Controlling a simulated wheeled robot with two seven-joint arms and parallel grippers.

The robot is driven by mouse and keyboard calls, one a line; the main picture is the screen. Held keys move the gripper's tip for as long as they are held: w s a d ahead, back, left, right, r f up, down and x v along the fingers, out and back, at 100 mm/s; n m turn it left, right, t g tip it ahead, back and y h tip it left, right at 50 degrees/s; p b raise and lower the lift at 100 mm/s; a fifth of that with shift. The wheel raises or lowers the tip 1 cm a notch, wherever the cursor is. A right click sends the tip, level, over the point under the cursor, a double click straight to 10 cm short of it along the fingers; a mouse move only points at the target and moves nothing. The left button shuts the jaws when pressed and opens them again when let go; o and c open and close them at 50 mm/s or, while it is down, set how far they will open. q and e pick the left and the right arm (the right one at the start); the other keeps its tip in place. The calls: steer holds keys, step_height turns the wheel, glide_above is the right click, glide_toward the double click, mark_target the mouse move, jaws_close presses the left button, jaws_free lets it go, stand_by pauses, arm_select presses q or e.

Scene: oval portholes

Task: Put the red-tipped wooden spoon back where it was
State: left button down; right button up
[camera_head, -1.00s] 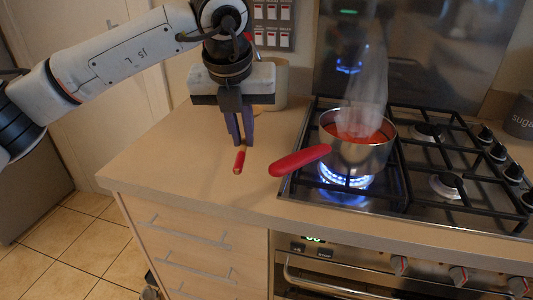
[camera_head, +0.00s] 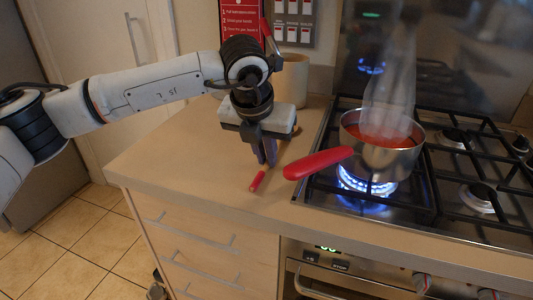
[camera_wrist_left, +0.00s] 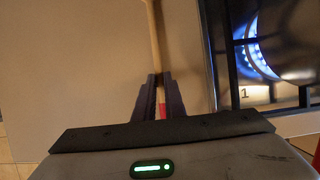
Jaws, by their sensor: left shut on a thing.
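The red-tipped wooden spoon is in my left gripper (camera_head: 268,157), which is shut on its handle close to the red end. In the head view the spoon's red tip (camera_head: 258,181) sticks out below the fingers, low over the counter; I cannot tell whether it touches. In the left wrist view the pale wooden handle (camera_wrist_left: 155,38) runs up and away between the fingers (camera_wrist_left: 160,82), with the red tip nearest the palm. The spoon's bowl is not clear in either view. A beige crock (camera_head: 294,82) stands behind the gripper, partly hidden by my arm. My right gripper is not in view.
A steaming saucepan (camera_head: 388,160) of red food sits on a lit burner, its red handle (camera_head: 318,163) reaching over the counter right of the spoon. The gas hob (camera_head: 455,215) fills the right. The front left of the wooden counter (camera_head: 180,160) is clear.

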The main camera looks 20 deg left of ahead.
arm_select(q)
steer(key=shift+f, duration=0.1)
steer(key=c, duration=1.8)
jaws_free()
steer(key=v, duration=1.2)
